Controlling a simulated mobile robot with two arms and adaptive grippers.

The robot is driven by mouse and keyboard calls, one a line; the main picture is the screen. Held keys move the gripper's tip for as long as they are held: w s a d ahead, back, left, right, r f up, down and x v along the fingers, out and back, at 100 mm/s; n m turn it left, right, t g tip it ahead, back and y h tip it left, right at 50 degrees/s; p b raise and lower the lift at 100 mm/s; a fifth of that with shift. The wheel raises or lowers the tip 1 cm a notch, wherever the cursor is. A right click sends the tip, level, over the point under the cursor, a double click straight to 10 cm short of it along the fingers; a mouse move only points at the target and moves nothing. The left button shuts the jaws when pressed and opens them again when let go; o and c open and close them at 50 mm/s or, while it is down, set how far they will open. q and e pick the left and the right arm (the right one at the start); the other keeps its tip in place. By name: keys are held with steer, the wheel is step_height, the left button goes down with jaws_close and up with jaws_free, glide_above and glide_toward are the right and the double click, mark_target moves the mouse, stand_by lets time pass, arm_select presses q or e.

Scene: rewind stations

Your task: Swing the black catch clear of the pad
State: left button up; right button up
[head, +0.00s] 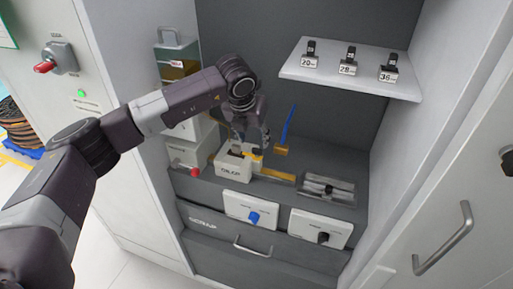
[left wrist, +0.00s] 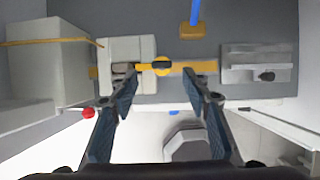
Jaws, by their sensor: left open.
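A small black bar, which looks like the black catch (left wrist: 161,65), lies across a round yellow pad (left wrist: 163,72) in the left wrist view. My left gripper (head: 252,140) hangs over this block in the head view. Its fingers are open and empty, and in the left wrist view the fingertips (left wrist: 162,80) stand apart on either side of the pad. In the head view the gripper hides the catch. My right gripper is in neither view.
A blue-handled tool (head: 288,125) stands behind the strip, and a grey metal fixture (head: 328,189) lies to the right. White panels with a blue knob (head: 253,218) and a black knob (head: 323,237) line the front. A shelf (head: 350,78) with labelled black items hangs above.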

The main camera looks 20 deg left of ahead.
mark_target(257, 149)
arm_select(q)
steer(key=p+x, duration=0.1)
steer(key=x, duration=0.4)
steer(key=shift+d+f+p, duration=0.15)
steer(key=shift+p, duration=0.2)
steer(key=shift+x, duration=0.8)
steer(key=c, duration=1.1)
